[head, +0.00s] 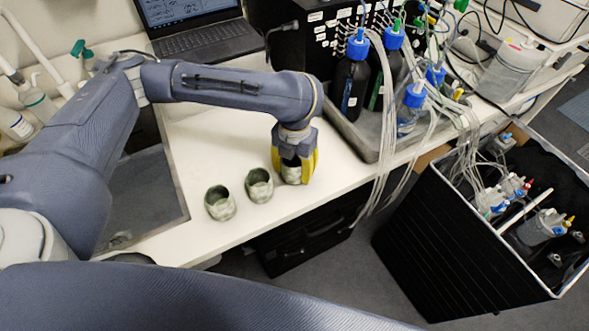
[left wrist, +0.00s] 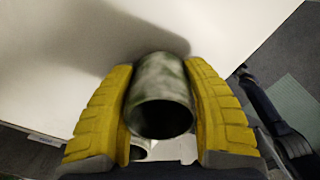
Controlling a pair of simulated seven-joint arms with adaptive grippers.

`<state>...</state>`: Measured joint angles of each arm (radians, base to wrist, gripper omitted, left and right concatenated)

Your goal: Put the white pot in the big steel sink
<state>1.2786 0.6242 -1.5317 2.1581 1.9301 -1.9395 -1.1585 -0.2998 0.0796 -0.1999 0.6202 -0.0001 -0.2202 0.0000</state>
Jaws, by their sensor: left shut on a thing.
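My left gripper (head: 296,178) has yellow fingers and is shut on a pot (head: 291,172) with a mottled grey-green and whitish surface. In the left wrist view this pot (left wrist: 160,92) sits between both fingers (left wrist: 158,68), its dark mouth showing. Two similar pots, a middle one (head: 259,185) and a left one (head: 219,204), stand upright on the white bench beside it. No plainly white pot stands out. The steel sink (head: 150,200) is set in the bench at the left, partly hidden by my left arm. My right gripper is not in view.
A laptop (head: 205,40) stands behind my arm. A grey tray (head: 352,140) with tubed bottles is right of the held pot. Several bottles (head: 38,100) stand at far left. The white bench (head: 190,150) between sink and pots is clear. A black crate (head: 440,250) stands at right.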

